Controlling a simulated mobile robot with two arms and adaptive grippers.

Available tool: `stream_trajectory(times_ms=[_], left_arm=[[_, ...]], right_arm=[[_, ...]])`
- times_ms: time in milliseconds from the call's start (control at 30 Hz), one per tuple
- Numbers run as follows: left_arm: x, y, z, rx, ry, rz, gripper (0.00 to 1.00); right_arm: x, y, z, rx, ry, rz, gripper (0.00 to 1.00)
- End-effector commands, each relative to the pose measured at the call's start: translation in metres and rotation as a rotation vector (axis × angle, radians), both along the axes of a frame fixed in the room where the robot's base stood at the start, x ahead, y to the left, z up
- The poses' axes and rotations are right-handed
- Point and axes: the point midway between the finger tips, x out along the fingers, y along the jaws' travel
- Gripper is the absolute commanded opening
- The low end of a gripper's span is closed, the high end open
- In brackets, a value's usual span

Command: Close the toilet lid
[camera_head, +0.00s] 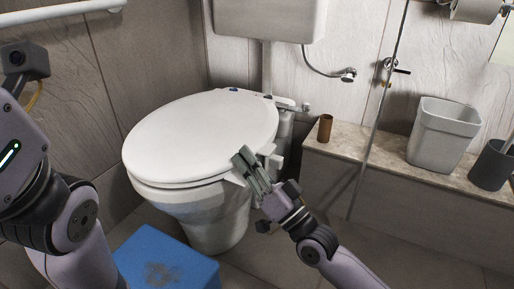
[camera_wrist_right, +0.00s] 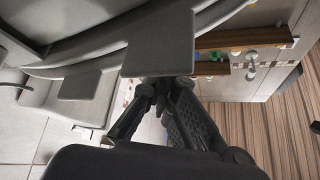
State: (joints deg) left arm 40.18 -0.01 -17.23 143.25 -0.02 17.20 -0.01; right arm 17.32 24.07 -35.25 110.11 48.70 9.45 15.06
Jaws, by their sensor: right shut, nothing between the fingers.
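The white toilet (camera_head: 205,215) stands against the back wall. Its lid (camera_head: 205,125) lies flat over the seat and bowl, covering the opening. My right gripper (camera_head: 243,157) is shut and empty at the right front edge of the lid. In the head view it overlaps the rim; I cannot tell whether it touches. In the right wrist view the shut fingers (camera_wrist_right: 165,85) are beside the grey underside of the toilet parts. My left arm is at the left of the head view, but its fingers are out of sight.
A blue step stool (camera_head: 165,262) is on the floor before the toilet. A ledge (camera_head: 375,158) at right holds a brown cup (camera_head: 325,128), a grey bin (camera_head: 442,133) and a dark holder (camera_head: 490,166). The cistern (camera_head: 270,20) is behind. A white rail (camera_head: 60,11) is at upper left.

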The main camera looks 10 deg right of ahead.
Motion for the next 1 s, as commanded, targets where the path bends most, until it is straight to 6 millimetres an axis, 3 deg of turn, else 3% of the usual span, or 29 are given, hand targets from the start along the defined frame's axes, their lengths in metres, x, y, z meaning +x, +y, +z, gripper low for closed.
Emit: stream_trajectory(times_ms=[667, 1000], left_arm=[[0.002, 0.001, -0.002, -0.001, 0.006, 0.001, 0.4], [0.001, 0.0, -0.002, 0.0, 0.002, 0.0, 0.4]], right_arm=[[-0.002, 0.003, -0.011, -0.004, 0.004, 0.0, 0.0], [-0.045, -0.031, -0.04, -0.007, 0.009, 0.002, 0.0]])
